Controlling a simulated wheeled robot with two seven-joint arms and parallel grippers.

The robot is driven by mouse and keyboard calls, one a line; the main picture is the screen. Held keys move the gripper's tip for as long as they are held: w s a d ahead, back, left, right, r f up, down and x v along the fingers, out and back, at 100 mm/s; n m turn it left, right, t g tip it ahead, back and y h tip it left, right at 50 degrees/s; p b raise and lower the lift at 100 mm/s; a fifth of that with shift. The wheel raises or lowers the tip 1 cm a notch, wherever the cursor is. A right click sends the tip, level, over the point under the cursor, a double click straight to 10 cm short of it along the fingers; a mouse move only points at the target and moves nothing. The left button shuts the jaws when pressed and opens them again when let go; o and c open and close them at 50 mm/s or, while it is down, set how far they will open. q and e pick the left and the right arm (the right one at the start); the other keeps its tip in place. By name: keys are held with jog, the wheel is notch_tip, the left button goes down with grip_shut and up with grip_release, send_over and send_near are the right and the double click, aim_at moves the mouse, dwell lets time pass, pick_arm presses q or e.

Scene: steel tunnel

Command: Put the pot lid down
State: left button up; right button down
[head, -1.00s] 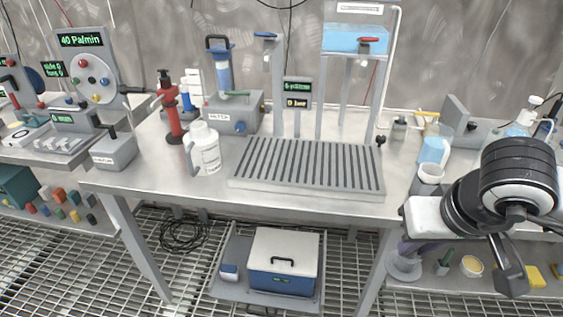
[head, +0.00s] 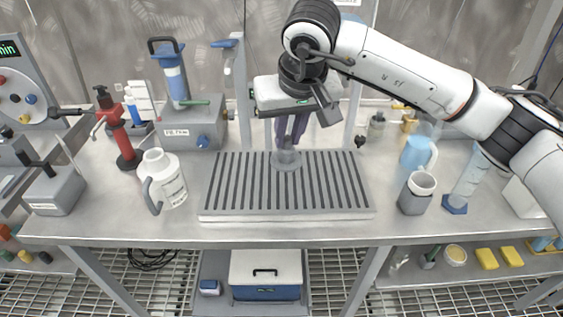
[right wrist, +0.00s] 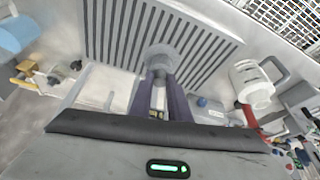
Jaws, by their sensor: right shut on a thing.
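The pot lid (head: 286,161) is a small round grey disc with a raised middle, over the back part of the slotted drain tray (head: 285,214). My right gripper (head: 288,146) points down from above with its purple fingers shut on the lid's raised middle. The right wrist view shows the lid (right wrist: 160,57) between the fingertips (right wrist: 157,76), with the tray's slots (right wrist: 150,25) behind it. I cannot tell whether the lid touches the slats or is just above them. My left gripper is not in view.
A white jug (head: 163,180) stands left of the tray, and a grey cup (head: 416,193) and a measuring cylinder (head: 466,182) stand to its right. A filter unit (head: 190,131) is behind left. The tray's front slats are clear.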

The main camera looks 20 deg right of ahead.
aim_at(289, 153)
jog(key=f, duration=0.4)
jog(key=shift+s+f, duration=0.3)
jog(key=shift+f, duration=0.05)
jog(key=shift+w+f+p, duration=0.1)
jog(key=shift+f+p, duration=0.25)
jog(key=shift+f, duration=1.85)
jog(key=shift+f, duration=0.2)
jog(key=c, duration=1.7)
grip_release()
jog(key=shift+o, duration=0.2)
jog(key=shift+r, duration=0.45)
jog(key=v, duration=1.1)
jog(key=shift+s+r+b, duration=0.2)
jog(key=shift+r+b, duration=0.1)
jog(key=shift+b, duration=0.05)
